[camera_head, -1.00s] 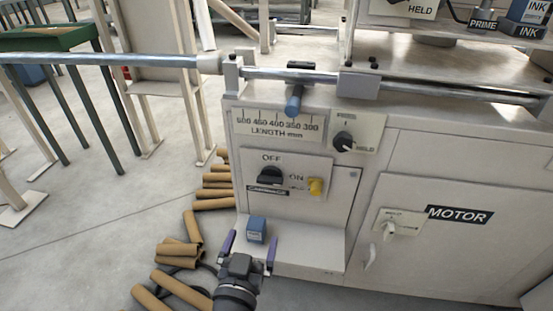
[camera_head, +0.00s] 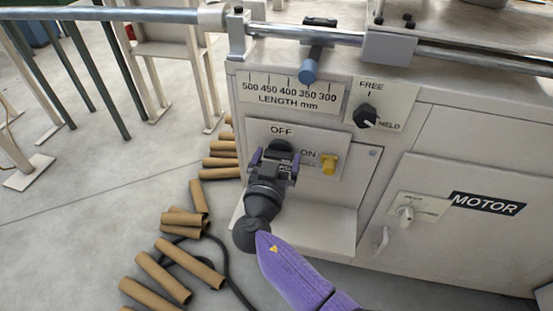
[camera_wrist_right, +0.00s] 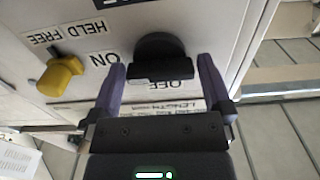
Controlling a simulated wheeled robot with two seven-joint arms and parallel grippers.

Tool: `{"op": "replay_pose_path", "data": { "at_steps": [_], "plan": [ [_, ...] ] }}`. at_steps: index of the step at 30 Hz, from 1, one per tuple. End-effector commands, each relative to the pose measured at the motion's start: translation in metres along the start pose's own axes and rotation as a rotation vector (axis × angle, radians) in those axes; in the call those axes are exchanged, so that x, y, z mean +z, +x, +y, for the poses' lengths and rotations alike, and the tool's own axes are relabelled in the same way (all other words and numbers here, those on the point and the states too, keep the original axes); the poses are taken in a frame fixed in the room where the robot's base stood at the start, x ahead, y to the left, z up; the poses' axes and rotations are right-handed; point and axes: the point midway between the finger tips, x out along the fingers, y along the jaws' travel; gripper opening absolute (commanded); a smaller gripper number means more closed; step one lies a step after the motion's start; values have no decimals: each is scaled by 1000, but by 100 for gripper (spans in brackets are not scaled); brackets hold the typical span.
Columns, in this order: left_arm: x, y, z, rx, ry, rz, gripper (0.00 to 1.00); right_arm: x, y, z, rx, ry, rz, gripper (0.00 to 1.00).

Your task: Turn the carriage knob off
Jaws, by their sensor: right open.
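The carriage knob (camera_head: 281,146) is a black rotary knob between the OFF and ON labels on the machine's front panel. In the head view it is partly hidden by my right gripper (camera_head: 276,160). The wrist view shows the knob (camera_wrist_right: 158,56) upside down, with a straight grip bar. The open purple fingers of my right gripper (camera_wrist_right: 161,68) stand on either side of the knob, with gaps visible. I cannot tell how deep the fingertips reach around it. My left gripper is not in view.
A yellow knob (camera_head: 329,164) sits just right of the carriage knob. A black FREE/HELD knob (camera_head: 366,117) is above right, and a MOTOR panel (camera_head: 484,204) with a switch is further right. A blue-ended rod (camera_head: 309,70) sticks out above. Cardboard tubes (camera_head: 165,276) lie on the floor.

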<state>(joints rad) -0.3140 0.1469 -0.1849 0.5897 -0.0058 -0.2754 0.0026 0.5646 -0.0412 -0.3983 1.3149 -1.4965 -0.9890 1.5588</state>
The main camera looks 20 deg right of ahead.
Motion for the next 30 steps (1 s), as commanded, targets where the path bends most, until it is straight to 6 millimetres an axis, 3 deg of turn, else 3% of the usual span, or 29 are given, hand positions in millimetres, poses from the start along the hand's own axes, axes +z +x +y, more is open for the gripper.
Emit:
{"op": "replay_pose_path", "data": {
  "at_steps": [2, 12, 23, 30],
  "plan": [
    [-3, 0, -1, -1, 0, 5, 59, 0, 0, 0, 0, 0, 0, 100],
    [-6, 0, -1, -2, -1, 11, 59, 0, -1, 0, 0, 0, 0, 29],
    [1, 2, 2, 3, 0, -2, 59, 1, -1, 0, 0, -74, -1, 29],
    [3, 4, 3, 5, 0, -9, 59, 1, -1, 0, 0, -257, 0, 29]
  ]
}}
